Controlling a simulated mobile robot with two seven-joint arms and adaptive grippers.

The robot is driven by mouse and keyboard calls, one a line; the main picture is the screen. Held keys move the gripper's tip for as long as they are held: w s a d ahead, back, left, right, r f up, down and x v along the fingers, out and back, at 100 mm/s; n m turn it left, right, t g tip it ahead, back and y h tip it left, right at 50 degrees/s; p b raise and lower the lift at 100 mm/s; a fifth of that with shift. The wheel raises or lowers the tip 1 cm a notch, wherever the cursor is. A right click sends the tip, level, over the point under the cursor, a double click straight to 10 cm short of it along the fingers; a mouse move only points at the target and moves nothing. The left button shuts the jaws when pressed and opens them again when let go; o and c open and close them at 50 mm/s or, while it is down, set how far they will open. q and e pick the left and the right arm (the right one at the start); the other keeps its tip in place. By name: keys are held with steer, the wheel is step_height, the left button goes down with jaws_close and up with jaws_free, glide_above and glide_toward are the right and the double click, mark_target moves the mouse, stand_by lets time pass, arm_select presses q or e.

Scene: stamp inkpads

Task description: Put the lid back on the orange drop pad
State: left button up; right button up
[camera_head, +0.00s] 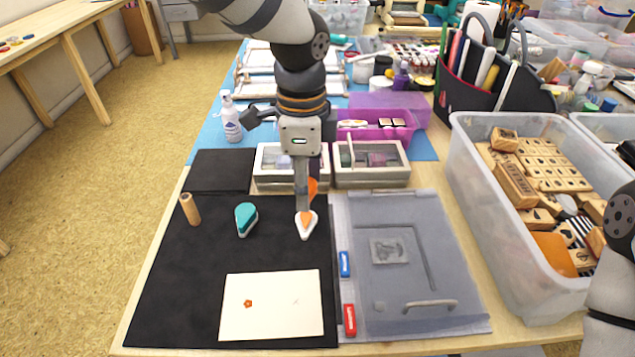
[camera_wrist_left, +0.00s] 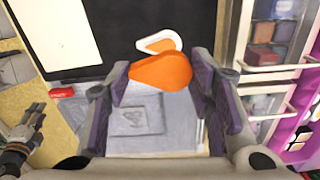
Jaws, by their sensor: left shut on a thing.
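The orange drop pad (camera_head: 306,226), with a white rim, lies open on the black mat near its right edge. It also shows in the left wrist view (camera_wrist_left: 160,42). My left gripper (camera_head: 305,190) is shut on the orange drop-shaped lid (camera_wrist_left: 165,73), also partly visible in the head view (camera_head: 313,188). In the wrist view the lid sits between the fingertips and overlaps the near part of the pad in the picture. The height between lid and pad is hard to tell. What looks like my right gripper (camera_wrist_left: 22,132) shows at the wrist view's left edge; its jaw state is unclear.
A teal drop pad (camera_head: 245,219) and a wooden cylinder (camera_head: 190,208) stand on the mat (camera_head: 175,290). A white card (camera_head: 272,318) lies in front. A grey stamp platform (camera_head: 440,255) is to the right. Compartment boxes (camera_head: 372,180) sit behind; a stamp crate (camera_head: 470,190) is far right.

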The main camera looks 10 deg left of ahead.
mark_target(306, 220)
arm_select(q)
steer(key=shift+s+a, duration=0.1)
steer(key=shift+r, duration=0.1)
steer(key=shift+f, duration=2.9)
steer(key=shift+f, duration=0.55)
stand_by(0.6)
steer(key=o, duration=1.2)
